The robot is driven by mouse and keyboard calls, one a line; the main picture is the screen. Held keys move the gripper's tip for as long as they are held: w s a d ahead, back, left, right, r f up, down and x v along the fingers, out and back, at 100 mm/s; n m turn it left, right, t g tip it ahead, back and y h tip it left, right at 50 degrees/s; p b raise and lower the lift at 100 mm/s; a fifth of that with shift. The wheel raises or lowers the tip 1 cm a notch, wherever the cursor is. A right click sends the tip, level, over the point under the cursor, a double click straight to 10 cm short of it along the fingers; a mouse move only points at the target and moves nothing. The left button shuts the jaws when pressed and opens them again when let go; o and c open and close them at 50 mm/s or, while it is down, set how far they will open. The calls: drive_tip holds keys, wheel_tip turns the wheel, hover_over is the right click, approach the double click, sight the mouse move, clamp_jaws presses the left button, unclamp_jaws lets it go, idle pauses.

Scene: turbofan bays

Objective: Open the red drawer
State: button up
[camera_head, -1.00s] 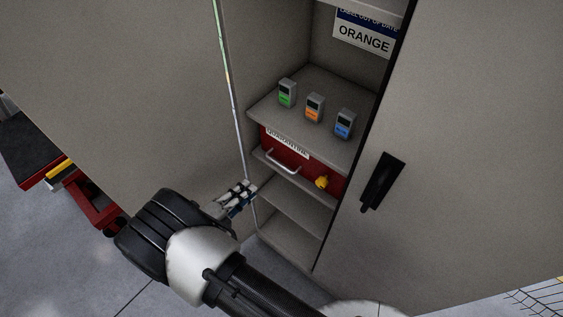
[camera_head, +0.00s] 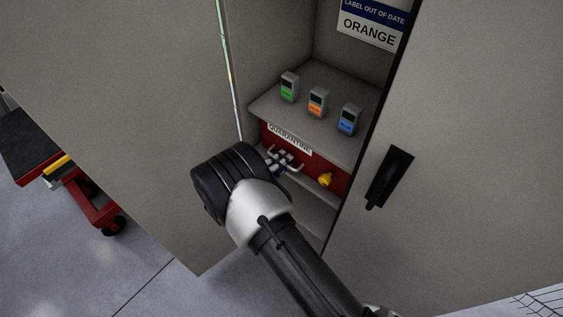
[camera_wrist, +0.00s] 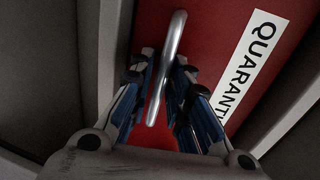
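The red drawer (camera_head: 336,183) sits in the cabinet under a shelf and looks shut. It bears a white QUARANTINE label (camera_head: 290,139), a silver bar handle and a yellow knob-like piece (camera_head: 325,180). My gripper (camera_head: 284,160) is in front of the drawer at its handle. In the wrist view the red drawer face (camera_wrist: 215,40) fills the middle, and the silver handle (camera_wrist: 168,65) runs between the two fingers of my gripper (camera_wrist: 165,70). The fingers stand apart on either side of the handle, with gaps visible. My wrist hides part of the drawer's left side in the head view.
Three small devices with green (camera_head: 289,87), orange (camera_head: 317,102) and blue (camera_head: 349,119) labels stand on the shelf above the drawer. Cabinet doors stand at left (camera_head: 130,110) and right (camera_head: 470,150), the right one with a black handle (camera_head: 390,178). A red cart (camera_head: 95,205) is at far left.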

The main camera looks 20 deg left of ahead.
drive_tip(key=shift+c, duration=0.3)
clamp_jaws()
idle(0.3)
